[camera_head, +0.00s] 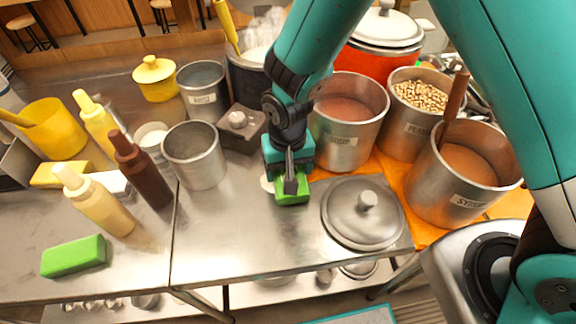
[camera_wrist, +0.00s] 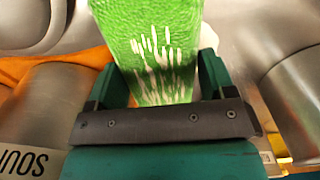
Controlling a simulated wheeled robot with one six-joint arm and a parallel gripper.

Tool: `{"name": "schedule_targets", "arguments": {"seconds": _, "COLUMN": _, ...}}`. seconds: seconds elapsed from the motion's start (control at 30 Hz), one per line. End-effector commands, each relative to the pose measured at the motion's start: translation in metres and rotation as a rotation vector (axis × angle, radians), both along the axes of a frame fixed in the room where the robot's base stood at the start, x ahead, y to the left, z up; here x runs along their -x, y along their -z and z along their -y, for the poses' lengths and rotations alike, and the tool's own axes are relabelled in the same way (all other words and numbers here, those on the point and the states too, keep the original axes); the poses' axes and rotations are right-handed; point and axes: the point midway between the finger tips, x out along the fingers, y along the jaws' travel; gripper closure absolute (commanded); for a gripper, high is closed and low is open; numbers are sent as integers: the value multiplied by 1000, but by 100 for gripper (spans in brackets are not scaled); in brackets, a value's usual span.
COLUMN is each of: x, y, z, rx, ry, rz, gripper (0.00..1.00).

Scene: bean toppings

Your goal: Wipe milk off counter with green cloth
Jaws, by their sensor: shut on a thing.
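My gripper (camera_head: 290,185) points down at the steel counter (camera_head: 245,235) and is shut on a green cloth (camera_head: 293,198), which looks like a thick block. In the wrist view the green cloth (camera_wrist: 155,45) sits between the two fingers of my gripper (camera_wrist: 158,88), with white streaks on its face. A pale patch of milk (camera_head: 267,183) shows on the counter at the left edge of the cloth. The rest of the patch is hidden behind the gripper and cloth. The cloth appears at counter level; I cannot tell whether it presses on it.
A steel lid (camera_head: 362,213) lies close right of the cloth. Pots (camera_head: 347,120) stand behind it, and an empty steel pot (camera_head: 195,155) stands left. Another green block (camera_head: 73,256) lies at the far left near bottles (camera_head: 140,170). The counter front is clear.

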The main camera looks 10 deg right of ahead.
Motion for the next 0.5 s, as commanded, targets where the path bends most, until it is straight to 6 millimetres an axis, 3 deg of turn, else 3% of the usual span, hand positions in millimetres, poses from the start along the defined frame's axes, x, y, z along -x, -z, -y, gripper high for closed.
{"name": "schedule_targets", "arguments": {"seconds": 0.5, "x": 0, "y": 7, "z": 0, "rx": 0, "ry": 0, "rz": 0, "gripper": 58}}
